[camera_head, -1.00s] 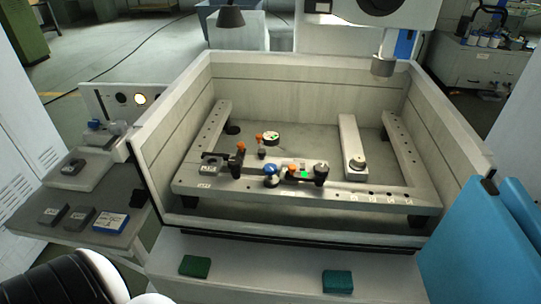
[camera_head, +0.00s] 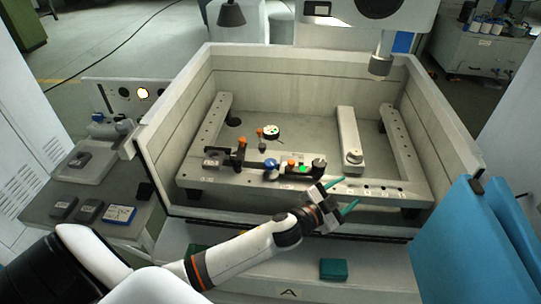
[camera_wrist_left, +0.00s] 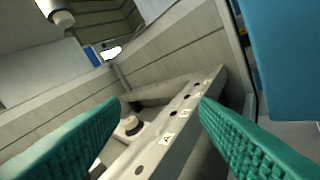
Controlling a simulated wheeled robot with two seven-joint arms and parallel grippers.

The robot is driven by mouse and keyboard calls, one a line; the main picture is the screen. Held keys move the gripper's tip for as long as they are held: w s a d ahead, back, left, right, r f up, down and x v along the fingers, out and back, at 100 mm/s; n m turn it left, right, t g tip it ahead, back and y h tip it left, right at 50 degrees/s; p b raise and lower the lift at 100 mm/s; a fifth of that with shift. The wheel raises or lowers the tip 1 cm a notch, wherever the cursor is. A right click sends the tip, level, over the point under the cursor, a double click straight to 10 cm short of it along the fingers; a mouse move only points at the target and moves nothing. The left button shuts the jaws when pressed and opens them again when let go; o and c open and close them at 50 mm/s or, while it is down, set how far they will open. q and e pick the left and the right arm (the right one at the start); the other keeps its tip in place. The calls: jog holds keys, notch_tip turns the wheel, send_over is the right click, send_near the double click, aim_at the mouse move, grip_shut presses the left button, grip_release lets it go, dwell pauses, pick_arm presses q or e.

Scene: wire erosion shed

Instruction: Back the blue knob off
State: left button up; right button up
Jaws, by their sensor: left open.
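The blue knob (camera_head: 270,164) stands on the front rail of the frame inside the machine tank, among small clamp parts. An orange knob is close on each side, the left one (camera_head: 241,141) higher on a dark clamp. My left gripper (camera_head: 347,197) is open and empty, with teal fingers, over the tank's front wall to the right of the blue knob. In the left wrist view its two fingers (camera_wrist_left: 155,135) are spread wide with the rail between and beyond them; the blue knob is not in that view. My right gripper is not in view.
The tank's walls (camera_head: 300,75) surround the frame (camera_head: 215,183). A machine head (camera_head: 381,60) hangs at the back right. Blue panels (camera_head: 455,240) stand at the right. A teal block (camera_head: 333,270) lies on the front ledge. A side table (camera_head: 75,232) is at left.

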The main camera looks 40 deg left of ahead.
pick_arm(q)
jog(key=w+d+r+m+h, duration=0.1)
jog(key=d+r+m+h, duration=0.25)
jog(key=r+h, duration=0.2)
notch_tip(320, 180, up, 8)
jog(key=m+g+y+p, duration=0.3)
jog(key=m+g+y, duration=0.85)
jog(key=g, duration=0.55)
send_over(271, 162)
jog(key=shift+h, duration=0.3)
notch_tip(271, 162, down, 12)
jog(key=p, duration=0.3)
jog(key=shift+a+r, duration=0.1)
jog(key=shift+r, duration=0.05)
jog(key=shift+s, duration=0.1)
jog(key=shift+c, duration=0.4)
jog(key=c, duration=0.9)
